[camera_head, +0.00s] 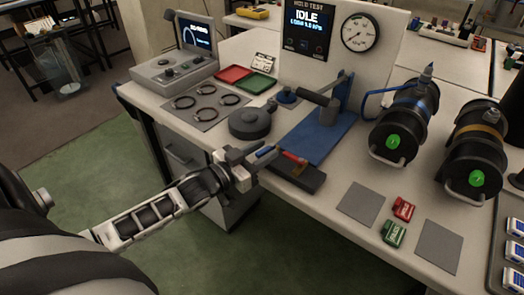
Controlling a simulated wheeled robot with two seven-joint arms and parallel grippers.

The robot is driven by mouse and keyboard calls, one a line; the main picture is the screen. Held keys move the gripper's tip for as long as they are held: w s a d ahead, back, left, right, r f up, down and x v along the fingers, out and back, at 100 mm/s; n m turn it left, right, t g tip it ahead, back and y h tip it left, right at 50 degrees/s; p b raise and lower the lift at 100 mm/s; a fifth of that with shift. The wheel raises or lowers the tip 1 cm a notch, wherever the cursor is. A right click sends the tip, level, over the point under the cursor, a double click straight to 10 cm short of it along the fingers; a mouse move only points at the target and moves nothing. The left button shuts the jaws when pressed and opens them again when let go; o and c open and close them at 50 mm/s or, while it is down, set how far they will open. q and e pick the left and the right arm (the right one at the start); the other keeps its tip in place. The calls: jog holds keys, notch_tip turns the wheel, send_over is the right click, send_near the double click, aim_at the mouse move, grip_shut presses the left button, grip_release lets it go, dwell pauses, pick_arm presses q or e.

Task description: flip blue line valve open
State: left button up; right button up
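A dark valve block (303,180) sits at the front edge of the bench, left of the grey square pads. A short blue handle (265,152) and a red handle (294,158) show at its back left. My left gripper (260,154) reaches in from the left, low over the bench edge. Its dark fingers look apart, with the blue handle at their tips. I cannot tell whether they touch it. The gripper hides part of the block's left end and the blue handle's base. My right gripper is not in view.
A round dark lidded part (250,122) stands just behind my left gripper. A blue-based press (322,135) stands behind the block. Two dark cylinders (404,125) (474,150) with green gauges stand right. Red (403,208) and green (393,234) tags lie in front.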

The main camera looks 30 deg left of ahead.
pick_arm(q)
jog(key=shift+w, duration=0.1)
grip_shut()
jog(key=shift+d+r+n+y+p, duration=0.25)
jog(key=shift+n+y+p, duration=0.4)
jog(key=shift+p, duration=0.25)
jog(key=shift+d+f+n+t+y+p, duration=0.15)
jog(key=shift+n+t+y+p, duration=0.3)
jog(key=shift+y, duration=0.6)
jog(key=shift+f, duration=0.1)
grip_release()
jog(key=s+a+b, duration=0.1)
jog(key=s, duration=1.5)
